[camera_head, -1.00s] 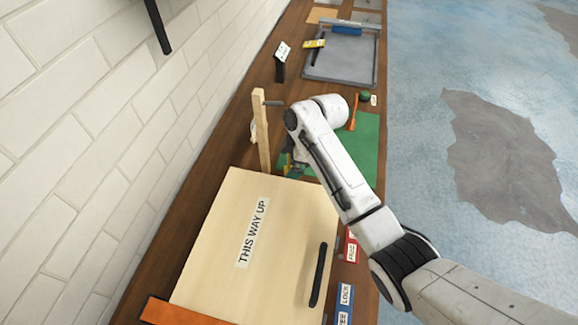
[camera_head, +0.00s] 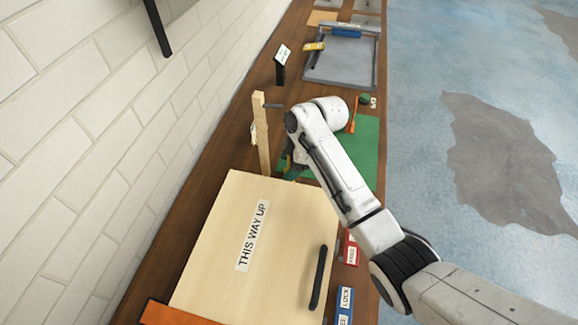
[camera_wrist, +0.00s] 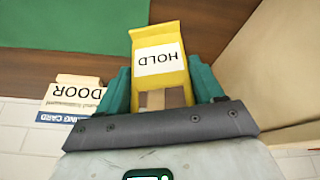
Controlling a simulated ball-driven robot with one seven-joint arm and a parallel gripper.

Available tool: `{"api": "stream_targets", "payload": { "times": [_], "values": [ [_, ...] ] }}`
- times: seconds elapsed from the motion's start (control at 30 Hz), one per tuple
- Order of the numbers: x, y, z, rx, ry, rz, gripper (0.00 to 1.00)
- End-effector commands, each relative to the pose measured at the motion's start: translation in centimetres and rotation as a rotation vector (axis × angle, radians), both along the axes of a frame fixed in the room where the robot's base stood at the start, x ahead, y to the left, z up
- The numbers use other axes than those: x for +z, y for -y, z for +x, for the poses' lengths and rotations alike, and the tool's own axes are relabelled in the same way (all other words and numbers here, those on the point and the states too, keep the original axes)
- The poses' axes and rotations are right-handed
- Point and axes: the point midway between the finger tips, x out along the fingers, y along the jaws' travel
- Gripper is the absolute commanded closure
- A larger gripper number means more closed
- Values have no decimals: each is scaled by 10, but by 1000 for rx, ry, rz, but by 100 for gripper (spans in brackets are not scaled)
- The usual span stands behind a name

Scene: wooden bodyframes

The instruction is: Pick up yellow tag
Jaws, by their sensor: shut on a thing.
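The yellow tag (camera_wrist: 160,70) bears a white label reading HOLD, upside down in the wrist view. It sits between the two teal fingers of my gripper (camera_wrist: 163,88), which is shut on it. The tag's far end sticks out past the fingertips. In the head view my gripper (camera_head: 290,165) is low beside the wooden post, mostly hidden behind my arm, and the tag cannot be made out there.
A wooden post (camera_head: 261,135) stands close beside my gripper. A large board marked THIS WAY UP (camera_head: 285,225) with a black handle lies nearer. A green mat (camera_head: 366,150) is to the right. A grey tray (camera_head: 345,62) is farther back. A DOOR card (camera_wrist: 75,95) shows in the wrist view.

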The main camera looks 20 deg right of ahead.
Motion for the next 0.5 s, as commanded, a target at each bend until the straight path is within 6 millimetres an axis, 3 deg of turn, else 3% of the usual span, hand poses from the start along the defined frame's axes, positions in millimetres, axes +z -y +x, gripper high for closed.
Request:
{"api": "stream_targets", "payload": {
  "times": [0.17, 0.37, 0.5],
  "values": [
    [8, 0, 1, 0, 1, 1, 67],
    [32, 0, 1, 1, 5, 0, 67],
    [32, 24, -13, -6, 0, 2, 67]
  ]
}}
